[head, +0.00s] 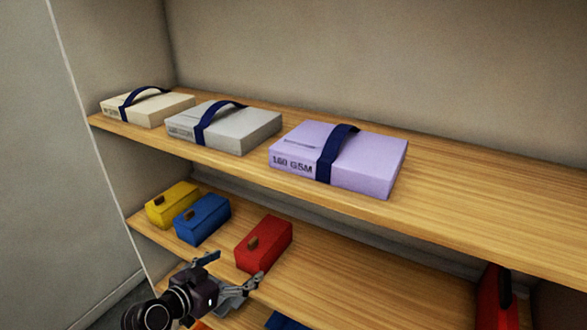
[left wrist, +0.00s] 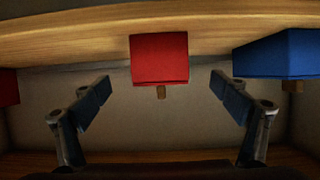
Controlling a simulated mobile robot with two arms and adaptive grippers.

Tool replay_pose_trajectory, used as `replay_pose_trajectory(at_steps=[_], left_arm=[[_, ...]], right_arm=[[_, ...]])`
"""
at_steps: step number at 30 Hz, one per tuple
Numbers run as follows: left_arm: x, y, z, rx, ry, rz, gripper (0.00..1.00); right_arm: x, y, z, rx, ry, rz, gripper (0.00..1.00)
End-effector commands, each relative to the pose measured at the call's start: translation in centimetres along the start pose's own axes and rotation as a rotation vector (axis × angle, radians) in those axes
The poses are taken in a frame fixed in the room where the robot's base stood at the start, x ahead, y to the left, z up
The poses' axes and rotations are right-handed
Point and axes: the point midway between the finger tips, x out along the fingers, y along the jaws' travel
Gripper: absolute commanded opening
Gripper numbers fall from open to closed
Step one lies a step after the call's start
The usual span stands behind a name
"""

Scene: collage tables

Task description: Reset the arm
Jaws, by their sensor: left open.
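My left gripper (head: 236,270) is at the front of the middle shelf, in the lower left of the head view. It is open and empty. In the left wrist view its two fingers (left wrist: 160,85) stand wide apart. A red box (head: 264,243) with a small brown knob sits on the middle shelf just beyond the gripper. That red box (left wrist: 160,58) shows between the fingers in the left wrist view, which looks upside down. The fingers appear clear of it. My right gripper is not in view.
A blue box (head: 203,219) and a yellow box (head: 173,204) stand left of the red box. The upper shelf (head: 470,190) holds cream (head: 147,107), grey (head: 224,127) and lilac (head: 338,160) strapped packs. A red object (head: 492,295) stands at lower right.

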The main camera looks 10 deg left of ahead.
Motion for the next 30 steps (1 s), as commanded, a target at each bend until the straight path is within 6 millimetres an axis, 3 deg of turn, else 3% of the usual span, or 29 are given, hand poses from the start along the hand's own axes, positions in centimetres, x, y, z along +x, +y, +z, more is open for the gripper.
replay_pose_trajectory(at_steps=[5, 9, 13, 17, 20, 23, 27, 30], left_arm=[[-0.9, 1.2, -4.0, 0.052, 0.163, 0.000, 0.91], [-3.8, 1.6, -9.9, 0.101, 0.414, -0.073, 0.91], [-7.5, 0.0, -13.7, 0.094, 0.592, -0.221, 0.91], [-11.1, -2.9, -14.7, 0.039, 0.664, -0.411, 0.91], [-13.2, -5.3, -13.3, -0.025, 0.635, -0.561, 0.91], [-14.6, -7.2, -10.2, -0.096, 0.533, -0.691, 0.91], [-15.6, -8.1, -3.6, -0.186, 0.283, -0.801, 0.91], [-15.8, -6.6, 1.9, -0.228, 0.049, -0.807, 0.91]], right_arm=[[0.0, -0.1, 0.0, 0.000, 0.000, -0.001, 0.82], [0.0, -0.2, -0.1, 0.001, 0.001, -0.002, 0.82], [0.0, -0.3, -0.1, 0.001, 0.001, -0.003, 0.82], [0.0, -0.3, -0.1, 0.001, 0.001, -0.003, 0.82], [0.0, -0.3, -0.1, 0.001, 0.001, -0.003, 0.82], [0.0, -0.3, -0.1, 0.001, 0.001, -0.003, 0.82], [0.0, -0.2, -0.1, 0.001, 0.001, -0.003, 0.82], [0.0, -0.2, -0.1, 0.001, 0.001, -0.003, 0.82]])
